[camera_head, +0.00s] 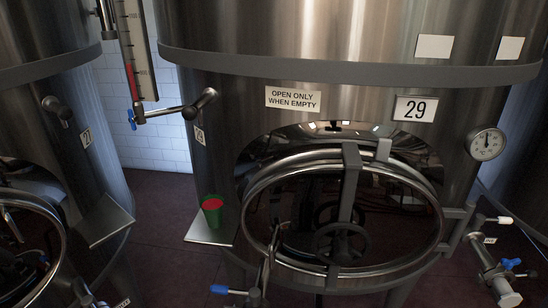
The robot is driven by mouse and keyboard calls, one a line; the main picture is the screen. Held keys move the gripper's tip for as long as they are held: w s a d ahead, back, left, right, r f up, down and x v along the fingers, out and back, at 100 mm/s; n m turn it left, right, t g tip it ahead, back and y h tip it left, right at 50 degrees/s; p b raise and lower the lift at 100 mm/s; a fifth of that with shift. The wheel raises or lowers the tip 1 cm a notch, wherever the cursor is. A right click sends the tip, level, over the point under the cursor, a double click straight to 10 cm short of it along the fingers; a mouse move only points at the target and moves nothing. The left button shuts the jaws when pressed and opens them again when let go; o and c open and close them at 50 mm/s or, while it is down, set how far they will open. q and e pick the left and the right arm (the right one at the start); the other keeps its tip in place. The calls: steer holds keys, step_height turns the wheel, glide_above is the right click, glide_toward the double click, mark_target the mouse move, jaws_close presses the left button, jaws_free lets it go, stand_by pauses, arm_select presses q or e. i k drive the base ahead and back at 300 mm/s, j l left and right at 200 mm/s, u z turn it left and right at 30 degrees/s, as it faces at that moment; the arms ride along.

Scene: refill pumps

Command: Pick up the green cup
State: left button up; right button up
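The green cup (212,211) stands upright on a small grey metal shelf (200,236) at the lower left of the big steel tank. Its inside, seen from above, looks red. Neither of my grippers shows in the head view, so I cannot see their state.
The large tank (300,95) has a round hatch (345,215) with a handwheel right of the cup. A tap (170,111) juts out above the cup. A second tank (70,150) with an empty shelf (104,221) stands left. Valves (497,270) stick out at lower right.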

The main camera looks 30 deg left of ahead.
mark_target(211, 207)
steer(key=u, duration=1.4)
steer(key=i+j, duration=0.15)
steer(key=j, duration=0.2)
steer(key=i+j, duration=0.15)
steer(key=j, duration=0.15)
steer(key=i+j+z, duration=0.1)
steer(key=j, duration=0.25)
